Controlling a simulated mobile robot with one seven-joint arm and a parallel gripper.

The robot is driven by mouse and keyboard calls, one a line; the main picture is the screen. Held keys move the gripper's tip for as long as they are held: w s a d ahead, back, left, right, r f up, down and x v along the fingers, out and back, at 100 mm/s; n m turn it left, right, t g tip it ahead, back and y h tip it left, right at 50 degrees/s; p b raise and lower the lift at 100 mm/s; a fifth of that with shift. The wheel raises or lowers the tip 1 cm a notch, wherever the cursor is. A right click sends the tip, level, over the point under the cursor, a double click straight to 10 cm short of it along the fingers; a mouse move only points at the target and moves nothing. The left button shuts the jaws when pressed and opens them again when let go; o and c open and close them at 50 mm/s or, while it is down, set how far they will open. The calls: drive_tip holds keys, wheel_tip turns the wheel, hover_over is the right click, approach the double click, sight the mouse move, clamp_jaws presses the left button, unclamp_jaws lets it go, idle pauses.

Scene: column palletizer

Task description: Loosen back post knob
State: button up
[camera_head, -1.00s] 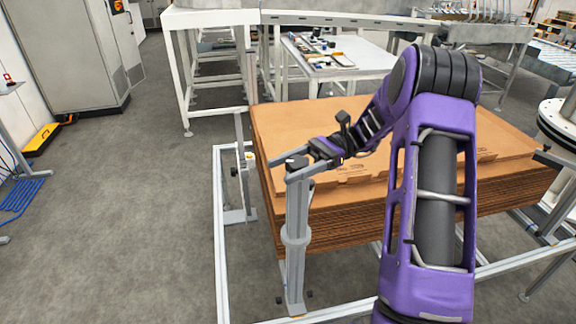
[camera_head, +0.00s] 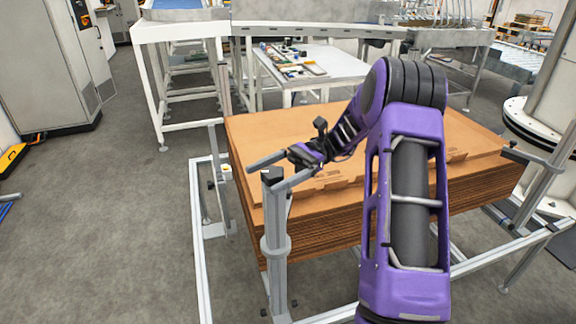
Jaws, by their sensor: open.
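A grey near post (camera_head: 276,240) stands at the front left corner of the cardboard stack, with a black cap (camera_head: 271,174) on top. A thinner back post (camera_head: 216,150) stands behind it by the stack's left edge. A small whitish, yellow-marked fitting (camera_head: 226,173) shows on it; I cannot clearly make out a knob. My gripper (camera_head: 260,176) is open and empty, its two long grey fingers pointing left. In the picture the fingers lie on either side of the near post's cap; I cannot tell whether they touch it. My gripper is apart from the back post.
The cardboard stack (camera_head: 300,213) lies under my forearm, inside a metal floor frame (camera_head: 199,240). Another post (camera_head: 549,170) stands at the right. A white table with tools (camera_head: 335,62) is behind.

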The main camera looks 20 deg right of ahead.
drive_tip(key=v, duration=1)
drive_tip(key=shift+d, duration=0.2)
